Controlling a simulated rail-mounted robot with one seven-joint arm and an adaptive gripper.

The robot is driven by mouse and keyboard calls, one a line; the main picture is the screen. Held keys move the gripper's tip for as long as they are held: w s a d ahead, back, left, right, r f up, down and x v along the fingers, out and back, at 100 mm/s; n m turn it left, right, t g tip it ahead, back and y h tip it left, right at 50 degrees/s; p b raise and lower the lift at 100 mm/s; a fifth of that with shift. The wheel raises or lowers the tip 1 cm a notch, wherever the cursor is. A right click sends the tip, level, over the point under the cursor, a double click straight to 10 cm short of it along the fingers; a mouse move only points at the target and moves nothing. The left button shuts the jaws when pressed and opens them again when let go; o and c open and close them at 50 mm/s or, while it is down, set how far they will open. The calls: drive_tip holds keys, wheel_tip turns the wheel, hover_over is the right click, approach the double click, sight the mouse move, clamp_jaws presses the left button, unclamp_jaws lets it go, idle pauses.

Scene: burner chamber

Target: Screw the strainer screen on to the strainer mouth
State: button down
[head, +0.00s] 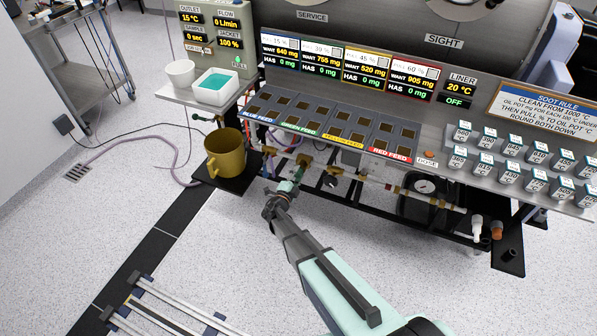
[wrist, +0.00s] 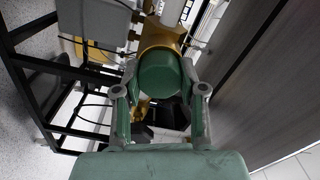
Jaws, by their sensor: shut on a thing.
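My gripper (head: 287,190) is below the front edge of the bench, at the brass pipework. In the wrist view my gripper (wrist: 160,92) has one finger on each side of a green faceted cap, which I take to be the strainer screen (wrist: 160,76), and is shut on it. Directly behind the cap is a brass fitting (wrist: 161,50), apparently the strainer mouth. The cap lines up with it and overlaps it in the picture. I cannot tell whether the threads are engaged. The cap hides most of the mouth. In the head view these parts are small.
A yellow mug-like pot (head: 226,154) stands on a black plate left of my gripper. Brass pipe (head: 372,180) and the bench's dark frame run to the right. A purple hose (head: 185,150) lies on the floor at left.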

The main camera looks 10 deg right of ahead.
drive_tip(key=m+b, duration=0.2)
drive_tip(key=b, duration=0.1)
drive_tip(key=shift+f, duration=0.2)
drive_tip(key=m+b, duration=0.3)
drive_tip(key=b, duration=0.1)
drive_tip(key=shift+m, duration=0.3)
drive_tip(key=m+b, duration=0.4)
drive_tip(key=b, duration=0.1)
drive_tip(key=shift+w+m+b, duration=0.1)
drive_tip(key=shift+m+b, duration=0.25)
drive_tip(key=shift+m, duration=0.05)
drive_tip(key=shift+r+m+b, duration=0.25)
drive_tip(key=shift+m+b, duration=0.15)
drive_tip(key=shift+m, duration=0.2)
